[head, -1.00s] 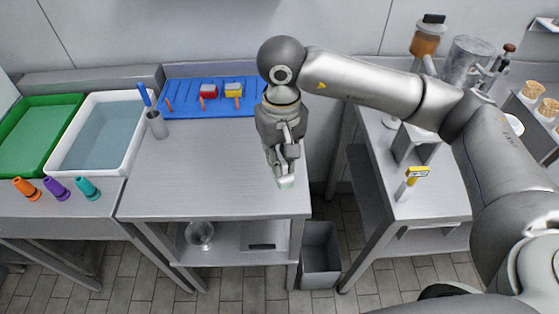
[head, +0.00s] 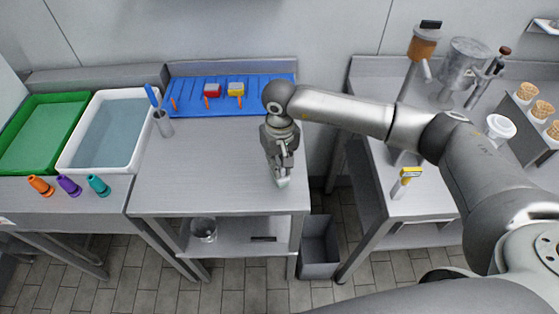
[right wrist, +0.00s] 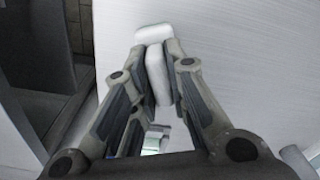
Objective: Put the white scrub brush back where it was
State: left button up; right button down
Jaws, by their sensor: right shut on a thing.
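My right gripper (head: 281,168) is over the right front part of the steel table (head: 210,185), pointing down. It is shut on the white scrub brush (head: 283,183), whose pale end shows just below the fingertips. In the right wrist view the brush (right wrist: 154,35) has a rounded white block at the far end, and its white body runs back between the fingers of my right gripper (right wrist: 160,85). I cannot tell whether the brush touches the tabletop. My left gripper is not in view.
A blue ribbed mat (head: 190,92) with a red and a yellow-topped block lies at the back. A grey cup (head: 164,125) holding a blue-handled tool stands at the left. A grey bin (head: 319,250) stands in the floor gap right of the table. The table's middle is clear.

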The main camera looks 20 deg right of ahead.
aim_at(279, 163)
jog(key=shift+f, duration=0.15)
jog(key=c, duration=1.4)
grip_release()
jog(key=shift+c, duration=0.2)
jog(key=shift+r, duration=0.25)
notch_tip(279, 163, up, 12)
jog(key=b, duration=0.4)
jog(key=shift+s+f, duration=0.1)
jog(key=shift+f, duration=0.05)
